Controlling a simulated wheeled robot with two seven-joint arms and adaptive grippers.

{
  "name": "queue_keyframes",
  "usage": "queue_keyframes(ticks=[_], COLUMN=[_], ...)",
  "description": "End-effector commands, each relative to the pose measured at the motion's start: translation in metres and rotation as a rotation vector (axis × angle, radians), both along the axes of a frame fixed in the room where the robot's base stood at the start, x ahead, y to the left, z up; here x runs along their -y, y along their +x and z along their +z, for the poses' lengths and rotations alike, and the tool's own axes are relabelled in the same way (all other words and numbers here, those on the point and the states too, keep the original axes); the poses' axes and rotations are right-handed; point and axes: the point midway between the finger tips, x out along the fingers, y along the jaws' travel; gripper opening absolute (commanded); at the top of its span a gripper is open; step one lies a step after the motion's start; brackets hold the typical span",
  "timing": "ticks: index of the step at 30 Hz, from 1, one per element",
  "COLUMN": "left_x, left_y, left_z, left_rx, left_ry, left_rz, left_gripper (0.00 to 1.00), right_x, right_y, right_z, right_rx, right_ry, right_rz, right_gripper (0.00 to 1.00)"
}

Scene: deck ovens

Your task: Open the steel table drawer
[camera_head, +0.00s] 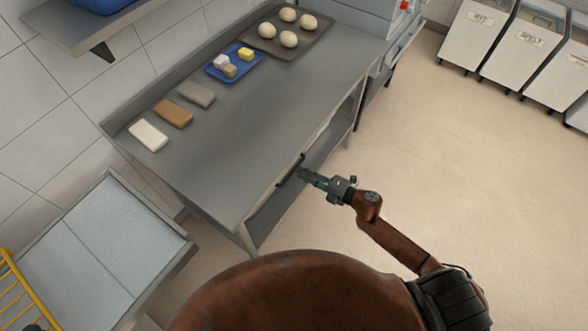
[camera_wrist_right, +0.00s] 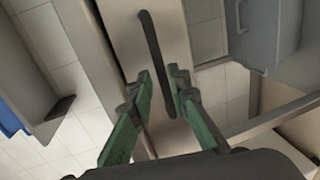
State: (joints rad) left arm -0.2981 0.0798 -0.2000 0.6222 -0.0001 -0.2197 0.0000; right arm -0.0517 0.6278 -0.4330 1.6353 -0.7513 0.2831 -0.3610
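The steel table (camera_head: 235,125) runs diagonally across the head view. Its drawer front carries a dark bar handle (camera_head: 290,171) on the side facing the open floor. The drawer looks shut. My left gripper is not in view.
On the tabletop are a dark tray (camera_head: 262,52) with several dough balls, a blue tray (camera_head: 215,73) with small blocks, and three flat slabs. White bins (camera_head: 470,40) stand at upper right. The floor (camera_head: 460,140) right of the table is clear.

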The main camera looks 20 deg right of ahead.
Motion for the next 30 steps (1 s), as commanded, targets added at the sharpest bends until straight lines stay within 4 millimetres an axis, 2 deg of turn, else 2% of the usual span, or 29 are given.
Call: queue_keyframes(ticks=[3,10,20,27,30], left_x=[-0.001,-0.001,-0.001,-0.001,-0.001], left_y=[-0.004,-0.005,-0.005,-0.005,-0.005], left_z=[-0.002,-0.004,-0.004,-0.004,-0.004], left_rx=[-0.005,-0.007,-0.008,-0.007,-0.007], left_ry=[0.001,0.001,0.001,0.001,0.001], left_rz=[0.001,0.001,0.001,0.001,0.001], left_gripper=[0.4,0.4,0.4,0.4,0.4], right_x=[-0.012,-0.026,-0.028,-0.028,-0.028], right_y=[0.017,0.035,0.038,0.038,0.038], right_z=[-0.004,-0.009,-0.011,-0.01,-0.011], right_rx=[0.0,-0.001,-0.003,-0.003,-0.003], right_ry=[0.003,0.003,0.003,0.003,0.003], right_rz=[-0.001,-0.004,-0.004,-0.004,-0.004], right_gripper=[0.17,0.17,0.17,0.01,0.0])
